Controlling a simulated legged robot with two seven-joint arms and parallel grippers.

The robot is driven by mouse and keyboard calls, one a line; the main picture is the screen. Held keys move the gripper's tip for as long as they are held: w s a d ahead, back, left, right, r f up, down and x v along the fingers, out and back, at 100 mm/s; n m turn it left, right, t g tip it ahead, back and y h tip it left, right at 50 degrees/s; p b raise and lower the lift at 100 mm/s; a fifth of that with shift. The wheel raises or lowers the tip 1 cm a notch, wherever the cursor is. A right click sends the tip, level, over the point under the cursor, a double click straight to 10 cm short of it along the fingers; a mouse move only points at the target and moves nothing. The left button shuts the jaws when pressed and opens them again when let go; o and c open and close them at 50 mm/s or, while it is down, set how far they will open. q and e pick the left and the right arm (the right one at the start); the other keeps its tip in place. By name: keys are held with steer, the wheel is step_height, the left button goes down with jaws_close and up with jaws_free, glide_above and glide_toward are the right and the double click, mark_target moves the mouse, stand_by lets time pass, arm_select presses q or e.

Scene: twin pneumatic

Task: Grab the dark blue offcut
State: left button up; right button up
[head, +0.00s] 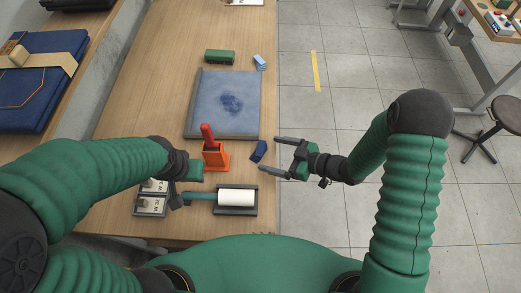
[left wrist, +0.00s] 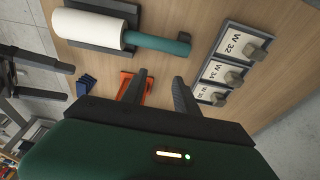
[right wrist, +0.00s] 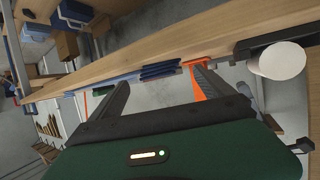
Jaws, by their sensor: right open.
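The dark blue offcut (head: 259,150) lies on the wooden table near its right edge, beside the orange holder. It also shows in the left wrist view (left wrist: 86,85) and, between the finger lines, in the right wrist view (right wrist: 160,71). My right gripper (head: 268,153) is open and empty, its fingers pointing left at the offcut from the table's right edge. The offcut sits just beyond the fingertips; contact is not visible. My left gripper (left wrist: 160,78) is open and empty, over the table's near left part, left of the orange holder.
The orange holder (head: 216,160) carries a red-handled tool. A white roller (head: 236,198) lies in a dark tray. Weight-labelled blocks (head: 150,203) stand near left. A blue mat (head: 222,92) in a grey tray, a green block (head: 219,56) and a light blue piece (head: 260,61) lie farther back.

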mark_target(262, 151)
steer(key=x, duration=0.4)
steer(key=shift+a+r, duration=0.2)
steer(key=shift+a, duration=0.05)
steer(key=shift+w, duration=0.15)
steer(key=shift+d+r, duration=0.1)
steer(key=shift+d, duration=0.15)
steer(key=c, duration=1.4)
